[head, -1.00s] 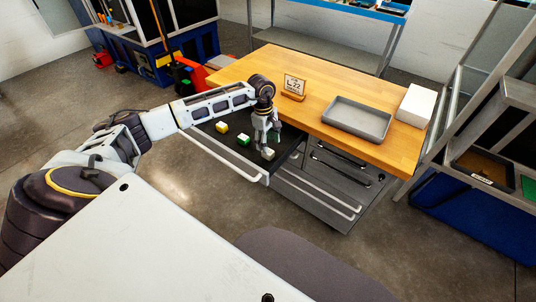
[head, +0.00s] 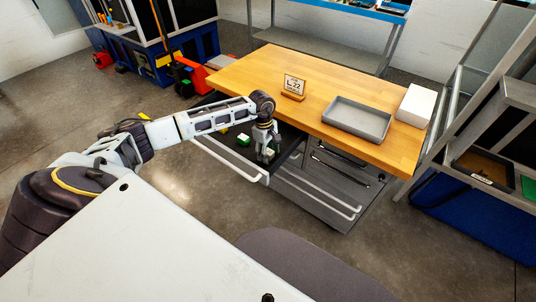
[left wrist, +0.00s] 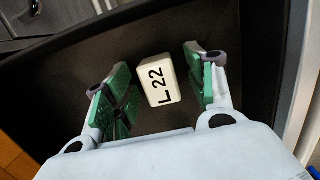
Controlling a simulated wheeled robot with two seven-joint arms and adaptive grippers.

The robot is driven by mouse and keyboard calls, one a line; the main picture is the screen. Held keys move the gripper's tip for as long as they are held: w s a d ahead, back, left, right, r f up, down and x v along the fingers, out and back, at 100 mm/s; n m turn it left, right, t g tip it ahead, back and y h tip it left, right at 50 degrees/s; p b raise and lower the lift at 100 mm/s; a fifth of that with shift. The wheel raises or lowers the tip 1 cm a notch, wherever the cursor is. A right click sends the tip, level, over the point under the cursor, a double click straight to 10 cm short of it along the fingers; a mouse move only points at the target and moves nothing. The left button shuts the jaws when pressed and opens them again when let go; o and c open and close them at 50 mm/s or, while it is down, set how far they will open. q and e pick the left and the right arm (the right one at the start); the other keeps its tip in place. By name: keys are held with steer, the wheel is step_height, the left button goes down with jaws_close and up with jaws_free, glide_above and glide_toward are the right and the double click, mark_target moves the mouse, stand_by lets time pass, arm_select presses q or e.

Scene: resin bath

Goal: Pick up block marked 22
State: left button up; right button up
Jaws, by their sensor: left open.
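The block marked L 22 (left wrist: 158,80) is cream-white with black writing and lies on the dark floor of the open drawer (head: 225,147). In the left wrist view it sits between the green-padded fingers of my left gripper (left wrist: 158,68), with a gap on both sides. My left gripper (head: 266,155) is open and reaches down into the drawer in the head view, where its fingers largely cover the block. My right gripper is not in view.
On the wooden worktop (head: 300,68) stand a sign reading L 22 (head: 294,85), a grey tray (head: 357,119) and a white box (head: 416,104). The drawer's front edge and the worktop edge are close to the gripper.

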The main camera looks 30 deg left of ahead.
arm_select(q)
steer(key=shift+c, duration=0.2)
steer(key=c, duration=1.1)
steer(key=shift+r, duration=0.1)
steer(key=shift+r, duration=4.95)
